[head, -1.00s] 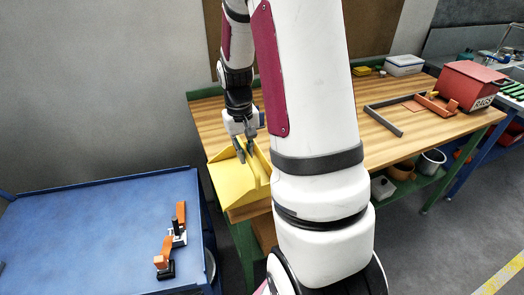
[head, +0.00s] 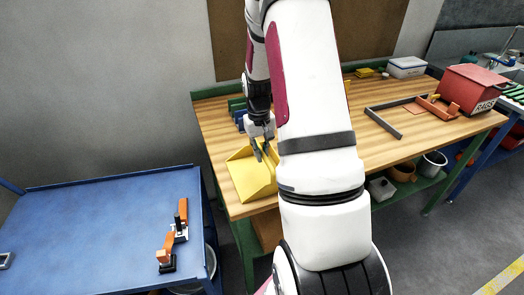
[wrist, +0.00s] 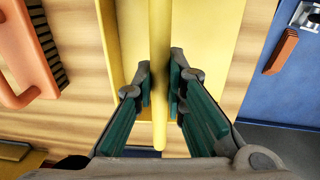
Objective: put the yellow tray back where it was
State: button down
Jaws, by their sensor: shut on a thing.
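The yellow tray (head: 247,180) is at the left front end of the wooden bench, partly behind my arm. I cannot tell whether it touches the bench top. My gripper (head: 263,150) is over it, fingers pointing down. In the wrist view, my gripper (wrist: 160,88) is shut on the raised yellow bar along the middle of the tray, one finger on each side. The tray's flat yellow floor (wrist: 205,50) shows on both sides of the bar.
The wooden bench (head: 215,130) carries a grey angled frame (head: 384,122), an orange holder (head: 437,107) and a red RAGS box (head: 470,86). An orange brush (wrist: 28,45) lies left of the tray in the wrist view. A blue cart (head: 90,225) with orange-handled clamps (head: 171,242) stands left.

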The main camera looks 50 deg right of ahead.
jog(key=c, duration=1.6)
grip_release()
jog(key=shift+c, duration=0.2)
jog(key=shift+r, duration=0.1)
jog(key=a+r+n+t+b, duration=0.1)
jog(key=a+r, duration=0.3)
jog(key=r, duration=0.5)
jog(key=a+r+b, duration=0.1)
jog(key=a+r, duration=0.2)
jog(key=r, duration=0.6)
jog(key=s+a+r+n+t, duration=0.1)
jog(key=s+a+r, duration=0.2)
jog(key=a, duration=0.4)
jog(key=s+a+r+n+t, duration=0.1)
jog(key=s+a+r+t, duration=0.1)
jog(key=s+a, duration=0.4)
jog(key=s+a+r+n+t, duration=0.1)
jog(key=s+a+r, duration=0.3)
jog(key=a, duration=0.5)
jog(key=shift+s+n+t+y, duration=0.3)
jog(key=shift+s+n+t, duration=0.15)
jog(key=shift+n, duration=0.15)
